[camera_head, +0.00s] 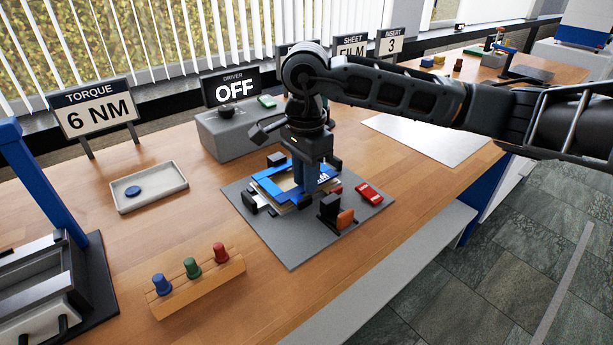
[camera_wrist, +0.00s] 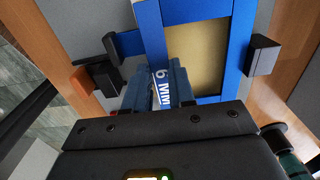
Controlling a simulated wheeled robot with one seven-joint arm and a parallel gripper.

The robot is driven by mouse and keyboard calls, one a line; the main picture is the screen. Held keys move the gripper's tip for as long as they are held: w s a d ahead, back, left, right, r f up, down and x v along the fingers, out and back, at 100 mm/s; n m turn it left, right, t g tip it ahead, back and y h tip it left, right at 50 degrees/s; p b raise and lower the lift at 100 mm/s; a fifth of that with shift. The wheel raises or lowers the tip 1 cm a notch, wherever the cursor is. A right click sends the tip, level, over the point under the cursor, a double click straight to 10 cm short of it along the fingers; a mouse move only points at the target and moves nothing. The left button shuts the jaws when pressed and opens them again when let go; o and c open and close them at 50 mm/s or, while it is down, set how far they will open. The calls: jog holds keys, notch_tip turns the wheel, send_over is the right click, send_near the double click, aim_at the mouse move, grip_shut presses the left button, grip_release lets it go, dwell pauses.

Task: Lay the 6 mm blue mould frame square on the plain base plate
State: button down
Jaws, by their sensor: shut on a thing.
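The blue mould frame (camera_head: 268,188) is at the middle of the grey mat, under my gripper (camera_head: 308,188). In the wrist view the blue frame (camera_wrist: 192,14) shows its "6 MM" label between my fingers, and my gripper (camera_wrist: 158,88) is shut on that labelled side. A tan plate (camera_wrist: 195,55) shows through the frame's opening. Light plate edges (camera_head: 262,201) show under the frame in the head view. The frame looks slightly turned there; I cannot tell whether it touches the plate. My gripper hides its near right part.
Black blocks (camera_head: 249,202) stand around the frame on the grey mat (camera_head: 290,248). An orange-and-black clamp (camera_head: 337,215) and a red block (camera_head: 369,194) are to the right. A peg rack (camera_head: 200,288) and a shallow tray (camera_head: 150,188) lie left. The driver sign (camera_head: 232,88) reads OFF.

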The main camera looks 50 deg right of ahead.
jog(key=shift+f+b, duration=0.6)
jog(key=shift+b, duration=0.6)
dwell(1.0)
jog(key=c, duration=0.9)
grip_release()
jog(key=shift+o, duration=0.2)
jog(key=shift+r, duration=3.9)
